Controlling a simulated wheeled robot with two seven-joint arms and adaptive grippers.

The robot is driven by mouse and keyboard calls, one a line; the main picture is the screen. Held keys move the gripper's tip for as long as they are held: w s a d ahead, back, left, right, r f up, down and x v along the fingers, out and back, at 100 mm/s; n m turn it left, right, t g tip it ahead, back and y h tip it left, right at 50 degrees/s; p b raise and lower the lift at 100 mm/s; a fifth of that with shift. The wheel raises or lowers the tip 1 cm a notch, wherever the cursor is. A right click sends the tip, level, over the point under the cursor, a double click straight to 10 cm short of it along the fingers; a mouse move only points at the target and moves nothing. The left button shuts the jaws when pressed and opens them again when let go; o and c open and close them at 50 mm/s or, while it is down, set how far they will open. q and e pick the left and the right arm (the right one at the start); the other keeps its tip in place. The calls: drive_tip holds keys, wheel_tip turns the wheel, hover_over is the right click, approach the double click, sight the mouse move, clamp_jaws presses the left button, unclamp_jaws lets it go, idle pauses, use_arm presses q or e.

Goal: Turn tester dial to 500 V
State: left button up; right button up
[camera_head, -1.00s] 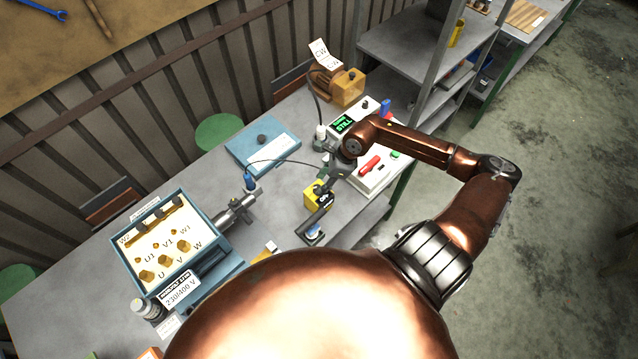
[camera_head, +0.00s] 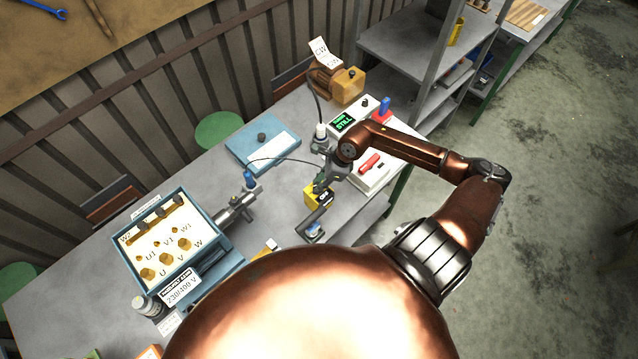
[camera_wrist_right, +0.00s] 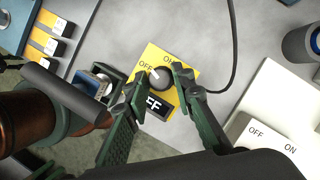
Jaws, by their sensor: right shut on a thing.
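A small yellow box (camera_head: 311,196) stands on the bench. No 500 V marking is readable. My right gripper (camera_head: 323,184) is above the box. In the wrist view its two green-grey fingers (camera_wrist_right: 159,82) sit on either side of the knob and are shut on it. The fingers hide part of the box face. My left gripper is not in view.
A blue case (camera_head: 260,143) with a dark knob lies behind the box. A white panel (camera_head: 372,179) with a red handle is to the right. A terminal box (camera_head: 133,259) stands left. A thin cable (camera_head: 285,160) crosses the bench.

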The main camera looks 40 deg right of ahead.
clamp_jaws()
drive_tip(key=shift+m, duration=0.3)
drive_tip(key=m+t+h, duration=0.1)
drive_tip(key=m, duration=0.1)
drive_tip(key=shift+s+m, duration=0.1)
drive_tip(key=shift+m, duration=0.3)
drive_tip(key=m+h, duration=0.1)
drive_tip(key=m, duration=0.1)
drive_tip(key=shift+a+m+b, duration=0.15)
drive_tip(key=shift+m+b, duration=0.15)
drive_tip(key=shift+b, duration=0.1)
drive_tip(key=m+h+b, duration=0.1)
drive_tip(key=m, duration=0.2)
drive_tip(key=shift+a+f+m+t, duration=0.1)
drive_tip(key=shift+m+t, duration=0.2)
drive_tip(key=shift+a+m+h+b, duration=0.1)
drive_tip(key=shift+m+h+b, duration=1)
drive_tip(key=shift+m, duration=0.9)
